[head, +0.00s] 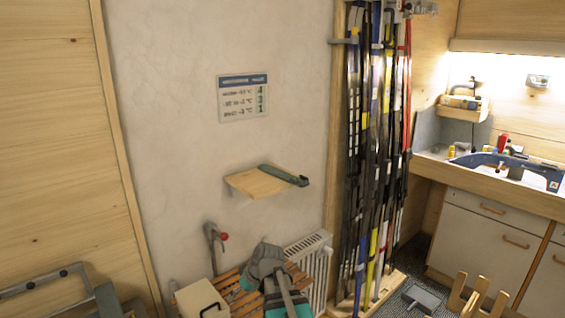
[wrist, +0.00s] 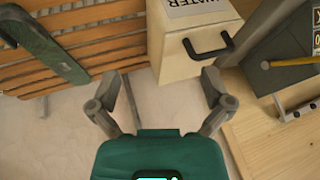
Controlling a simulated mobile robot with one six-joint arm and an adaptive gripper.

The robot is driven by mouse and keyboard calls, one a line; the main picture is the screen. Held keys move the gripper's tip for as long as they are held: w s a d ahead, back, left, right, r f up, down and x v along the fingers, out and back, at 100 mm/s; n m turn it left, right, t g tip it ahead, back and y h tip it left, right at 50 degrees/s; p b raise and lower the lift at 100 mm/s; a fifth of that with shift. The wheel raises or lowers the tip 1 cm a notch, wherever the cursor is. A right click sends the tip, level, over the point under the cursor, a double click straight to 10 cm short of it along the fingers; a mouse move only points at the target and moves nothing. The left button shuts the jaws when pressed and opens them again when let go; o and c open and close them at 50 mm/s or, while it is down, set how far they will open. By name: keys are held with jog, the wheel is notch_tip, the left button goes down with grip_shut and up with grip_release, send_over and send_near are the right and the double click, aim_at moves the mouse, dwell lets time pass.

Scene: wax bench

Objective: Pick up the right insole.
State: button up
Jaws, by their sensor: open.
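I cannot clearly make out a pair of insoles in either view. A long green piece (wrist: 45,45) lies across the slatted bench at the upper left of the wrist view; I cannot tell whether it is an insole. My gripper (wrist: 169,88) is open, with nothing between its fingers. Its fingertips show in front of the pale wall and the cream box. In the head view my teal and grey gripper (head: 288,302) is at the bottom, over the bench, and its fingers are hard to see.
The slatted bench (wrist: 100,50) holds a cream box (wrist: 175,50) with a black handle. A small wall shelf (head: 255,184) carries a long grey-green object (head: 285,175). Skis (head: 375,150) stand in a rack to the right. A radiator (head: 312,265) is behind the bench.

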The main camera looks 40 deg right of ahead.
jog(key=s+d+r+t+h+p, duration=0.2)
jog(key=d+r+t+p, duration=0.7)
jog(key=d+r+p, duration=1.3)
jog(key=s+d+r, duration=0.1)
jog(key=d+r, duration=0.8)
jog(key=r, duration=0.2)
jog(key=shift+d, duration=0.3)
jog(key=shift+f, duration=0.1)
jog(key=b, duration=0.3)
send_near(302, 179)
jog(key=w+a, duration=0.2)
jog(key=a, duration=0.1)
jog(key=shift+w+d+f, duration=0.1)
jog(key=shift+w+f, duration=0.05)
jog(key=shift+w, duration=0.45)
jog(key=shift+d+f+b+x, duration=0.15)
jog(key=shift+b+x, duration=0.45)
jog(key=shift+x, duration=0.5)
jog(key=shift+d+f+b+x, duration=0.15)
jog(key=shift+b+x, duration=0.4)
jog(key=shift+x, duration=0.6)
jog(key=shift+w+a, duration=0.25)
